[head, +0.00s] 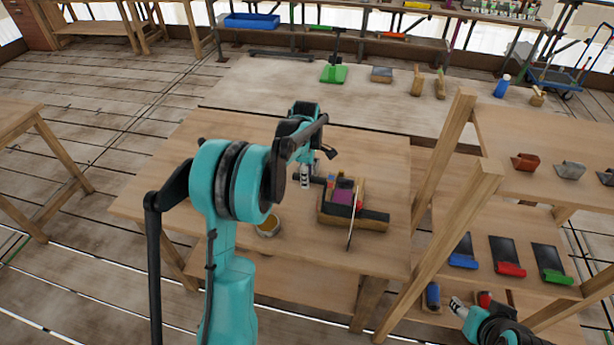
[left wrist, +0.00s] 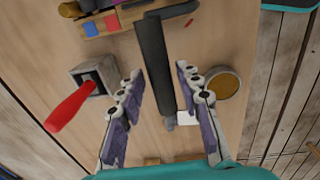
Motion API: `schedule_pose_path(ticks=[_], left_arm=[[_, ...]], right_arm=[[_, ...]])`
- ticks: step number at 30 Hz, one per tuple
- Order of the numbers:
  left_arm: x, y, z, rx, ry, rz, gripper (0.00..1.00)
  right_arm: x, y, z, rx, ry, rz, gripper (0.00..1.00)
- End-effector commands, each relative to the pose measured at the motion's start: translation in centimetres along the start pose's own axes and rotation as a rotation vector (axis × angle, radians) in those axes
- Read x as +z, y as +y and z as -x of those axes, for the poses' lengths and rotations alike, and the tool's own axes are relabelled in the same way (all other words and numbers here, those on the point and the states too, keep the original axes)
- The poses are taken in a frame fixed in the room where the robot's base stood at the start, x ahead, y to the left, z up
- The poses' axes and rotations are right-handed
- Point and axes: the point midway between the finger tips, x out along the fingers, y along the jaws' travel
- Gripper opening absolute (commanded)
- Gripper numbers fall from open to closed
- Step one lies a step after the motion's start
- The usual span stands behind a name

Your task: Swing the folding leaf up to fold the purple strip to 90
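The bending fixture (head: 372,217) sits on the wooden table with a purple strip (head: 343,197) on its top, lying flat as far as I can see. Part of the fixture, with blue and red squares (left wrist: 100,25), shows at the top of the left wrist view. A dark bar (left wrist: 156,75), apparently the leaf's handle, runs from there down between my left fingers. My left gripper (head: 308,178) is beside the fixture's left side; its fingers (left wrist: 160,72) are apart around the bar, not visibly clamped. My right gripper (head: 457,304) is low at the right, away from the table; its opening is unclear.
A round tin (head: 267,227) stands on the table left of the fixture. In the left wrist view, a red-handled tool (left wrist: 72,107) stands in a grey block (left wrist: 98,75). A wooden shelf rack (head: 485,190) stands close on the right. The table's left part is clear.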

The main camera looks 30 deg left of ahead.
Motion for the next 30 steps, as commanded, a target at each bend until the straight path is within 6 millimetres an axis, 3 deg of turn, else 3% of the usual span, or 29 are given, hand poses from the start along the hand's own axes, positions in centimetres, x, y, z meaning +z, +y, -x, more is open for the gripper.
schedule_pose_path(ticks=[11, 14, 24, 30], left_arm=[[0.0, -0.1, 0.5, -0.002, 0.0, 0.0, 0.42], [0.0, -0.1, 1.8, -0.002, 0.0, 0.0, 0.42], [0.0, 0.0, 8.9, -0.002, 0.0, 0.0, 0.42], [0.0, 0.0, 11.4, -0.002, 0.0, 0.0, 0.42]], right_arm=[[0.0, 0.0, 0.0, 0.0, 0.0, 0.0, 0.47], [0.0, 0.0, 0.0, 0.0, 0.0, 0.0, 0.47], [0.0, 0.0, 0.0, 0.0, 0.0, 0.0, 0.47], [0.0, 0.0, 0.0, 0.0, 0.0, 0.0, 0.47]])
